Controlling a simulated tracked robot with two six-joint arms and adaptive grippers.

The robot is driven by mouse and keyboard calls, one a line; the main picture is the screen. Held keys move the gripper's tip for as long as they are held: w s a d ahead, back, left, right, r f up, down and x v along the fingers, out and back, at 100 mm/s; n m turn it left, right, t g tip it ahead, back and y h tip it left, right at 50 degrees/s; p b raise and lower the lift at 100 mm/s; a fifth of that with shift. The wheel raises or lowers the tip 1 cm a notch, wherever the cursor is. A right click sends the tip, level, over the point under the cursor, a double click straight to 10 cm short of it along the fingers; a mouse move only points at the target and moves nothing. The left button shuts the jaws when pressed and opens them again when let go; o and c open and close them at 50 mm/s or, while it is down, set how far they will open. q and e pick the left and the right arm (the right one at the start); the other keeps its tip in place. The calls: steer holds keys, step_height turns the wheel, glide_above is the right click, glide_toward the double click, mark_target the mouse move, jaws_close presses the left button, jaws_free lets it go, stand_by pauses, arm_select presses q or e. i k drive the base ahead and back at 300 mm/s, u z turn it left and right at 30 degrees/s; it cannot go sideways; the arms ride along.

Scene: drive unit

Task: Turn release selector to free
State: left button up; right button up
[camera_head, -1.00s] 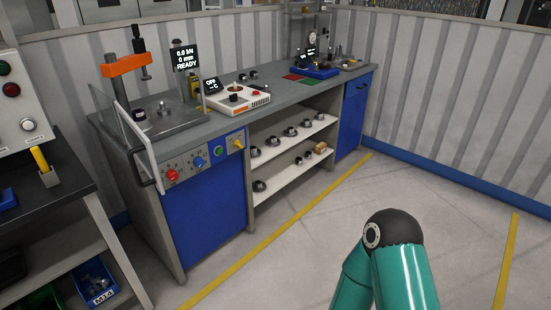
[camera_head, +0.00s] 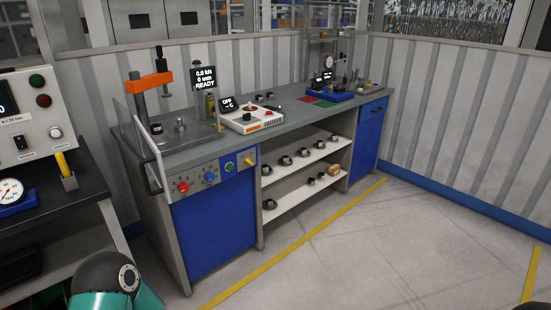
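The front control panel of the blue-and-grey bench carries a red knob (camera_head: 183,187), a blue knob (camera_head: 209,177), a green button (camera_head: 229,166) and a yellow selector handle (camera_head: 249,160). The panel's labels are too small to read, so I cannot tell for sure which one is the release selector; the yellow handle is a likely one, and it looks tilted. Neither of my grippers is in view. Only a teal and black piece of my own arm shows at the bottom left, well in front of the bench and apart from the panel.
A press with an orange head (camera_head: 148,85) and a clear guard stands on the bench. Its display (camera_head: 203,78) reads 0.0 kN, 0 mm, READY. A white device (camera_head: 251,119) sits beside it. A dark side table (camera_head: 85,199) stands at left. The floor in front is clear.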

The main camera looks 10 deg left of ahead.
mark_target(247, 161)
steer(key=z, duration=0.1)
steer(key=i, duration=0.8)
steer(key=u, duration=0.5)
steer(key=i, duration=0.7)
steer(key=u, duration=0.55)
steer(key=k, duration=0.8)
steer(key=u, duration=0.15)
steer(key=i, duration=0.75)
